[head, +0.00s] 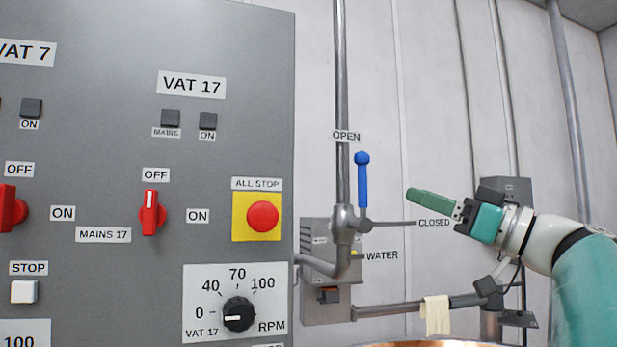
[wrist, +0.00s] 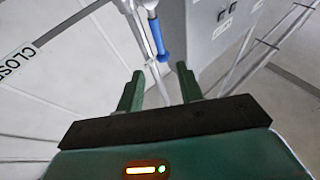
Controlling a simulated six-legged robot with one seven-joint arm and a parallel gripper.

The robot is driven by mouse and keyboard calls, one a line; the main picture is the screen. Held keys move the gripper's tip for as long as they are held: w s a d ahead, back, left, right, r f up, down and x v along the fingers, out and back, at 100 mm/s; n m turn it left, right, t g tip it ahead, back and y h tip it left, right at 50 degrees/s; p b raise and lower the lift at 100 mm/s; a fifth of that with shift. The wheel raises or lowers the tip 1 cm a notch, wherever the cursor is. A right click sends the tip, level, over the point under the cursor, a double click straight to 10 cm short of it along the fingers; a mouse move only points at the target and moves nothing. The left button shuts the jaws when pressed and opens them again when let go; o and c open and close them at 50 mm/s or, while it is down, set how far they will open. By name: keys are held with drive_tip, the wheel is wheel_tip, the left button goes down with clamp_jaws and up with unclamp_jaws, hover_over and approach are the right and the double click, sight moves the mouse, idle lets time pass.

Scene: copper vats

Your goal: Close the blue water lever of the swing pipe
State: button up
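The blue water lever (head: 362,182) stands upright on the grey valve of the swing pipe (head: 343,225) in the head view, its tip near the OPEN label (head: 346,136). The CLOSED label (head: 434,223) is to the right, at the end of a thin grey rod. My gripper (head: 412,195) is right of the lever and apart from it, pointing left. In the wrist view my gripper (wrist: 158,84) is open, with nothing between its green fingers. The blue lever (wrist: 158,40) shows beyond the fingertips there.
A grey control panel (head: 225,60) with switches and a red stop button (head: 263,216) fills the left. A grey box (head: 325,290) is behind the valve. A pale cloth (head: 436,314) hangs on a lower pipe, above a copper rim (head: 430,344). The space between lever and gripper looks clear.

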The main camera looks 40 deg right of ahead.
wheel_tip(320, 180, up, 5)
hover_over(363, 219)
drive_tip(key=shift+w+d+f, duration=0.15)
drive_tip(key=shift+w+d, duration=0.15)
drive_tip(key=shift+w, duration=0.05)
clamp_jaws()
